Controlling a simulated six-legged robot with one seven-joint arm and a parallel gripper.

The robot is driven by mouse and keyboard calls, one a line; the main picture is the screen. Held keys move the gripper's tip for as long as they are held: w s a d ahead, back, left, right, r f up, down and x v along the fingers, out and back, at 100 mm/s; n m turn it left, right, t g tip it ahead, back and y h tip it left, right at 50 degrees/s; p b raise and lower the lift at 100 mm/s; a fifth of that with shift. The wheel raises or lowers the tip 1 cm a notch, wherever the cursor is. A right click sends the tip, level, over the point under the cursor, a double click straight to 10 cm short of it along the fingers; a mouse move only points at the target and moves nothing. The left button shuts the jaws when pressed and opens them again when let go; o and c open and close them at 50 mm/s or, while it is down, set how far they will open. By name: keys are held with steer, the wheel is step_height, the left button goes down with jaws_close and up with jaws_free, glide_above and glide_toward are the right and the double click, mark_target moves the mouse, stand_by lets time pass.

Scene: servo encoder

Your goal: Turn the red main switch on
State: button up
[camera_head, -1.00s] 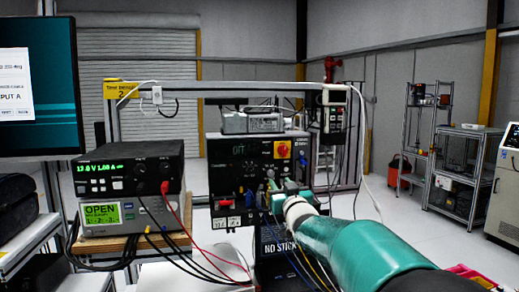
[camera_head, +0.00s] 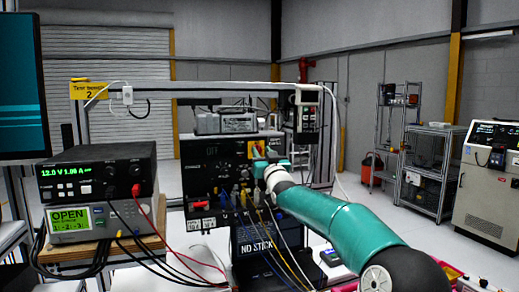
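The red main switch on its yellow plate (camera_head: 255,147) sits at the upper right of the black front panel (camera_head: 199,170) of the test unit. Only part of the plate and a little red show; my gripper covers the rest. My gripper (camera_head: 267,158), white and teal, is right in front of the switch and overlaps its lower right part. I cannot tell whether it touches the knob, or whether its fingers are open or shut. A small dim display left of the switch seems to read OFF.
Blue, yellow and white cables (camera_head: 262,225) hang below the panel near my arm. A power supply (camera_head: 97,175) stacked on a meter reading OPEN (camera_head: 70,217) stands at the left. A metal frame (camera_head: 185,89) spans above the unit.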

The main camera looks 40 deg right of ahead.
mark_target(259, 147)
steer(key=shift+x, duration=1.65)
steer(key=shift+f, duration=0.1)
jaws_close()
